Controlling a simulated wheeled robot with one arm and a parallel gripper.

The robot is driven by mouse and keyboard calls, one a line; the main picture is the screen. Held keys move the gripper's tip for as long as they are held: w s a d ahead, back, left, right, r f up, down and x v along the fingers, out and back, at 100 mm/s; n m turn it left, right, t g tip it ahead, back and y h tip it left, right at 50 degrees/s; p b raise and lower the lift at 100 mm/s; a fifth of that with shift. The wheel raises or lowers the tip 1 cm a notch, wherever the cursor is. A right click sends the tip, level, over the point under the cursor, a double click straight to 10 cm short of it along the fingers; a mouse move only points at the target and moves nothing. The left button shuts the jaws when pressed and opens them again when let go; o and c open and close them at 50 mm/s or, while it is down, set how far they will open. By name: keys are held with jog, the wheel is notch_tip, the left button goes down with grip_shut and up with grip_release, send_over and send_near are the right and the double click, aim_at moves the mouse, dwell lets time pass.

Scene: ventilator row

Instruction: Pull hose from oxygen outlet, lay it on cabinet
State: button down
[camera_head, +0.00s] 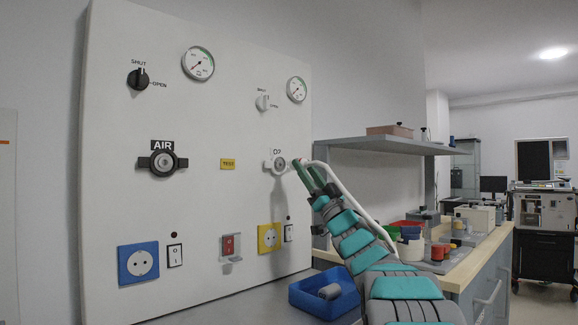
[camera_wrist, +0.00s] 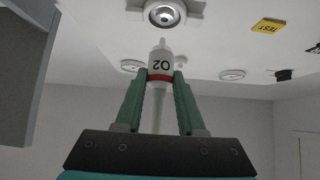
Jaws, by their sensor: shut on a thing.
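The oxygen outlet (camera_head: 277,163) is on the white wall panel under an "O2" label; it also shows at the top of the wrist view (camera_wrist: 166,12). My gripper (camera_head: 299,168), with green fingers, is just right of the outlet and shut on the hose's plug. In the wrist view the plug (camera_wrist: 161,64) is white with a red band and "O2" lettering, held between the fingertips. Its tip appears apart from the outlet, with a small gap. The white hose (camera_head: 345,190) bends down to the right behind my arm. Its far end is hidden.
A grey top (camera_head: 215,305) runs below the panel, with a blue bin (camera_head: 312,303) on it. A wood-topped cabinet (camera_head: 470,262) with cups and boxes stands right. A grey shelf (camera_head: 390,145) juts out above. The AIR outlet (camera_head: 162,162) is at left.

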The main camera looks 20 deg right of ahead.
jog(key=shift+s+d, duration=0.25)
jog(key=shift+s, duration=0.35)
jog(key=shift+s+d, duration=0.2)
jog(key=shift+s, duration=0.35)
jog(key=shift+s+d+p, duration=0.25)
jog(key=shift+s+p, duration=0.05)
jog(key=shift+s, duration=0.7)
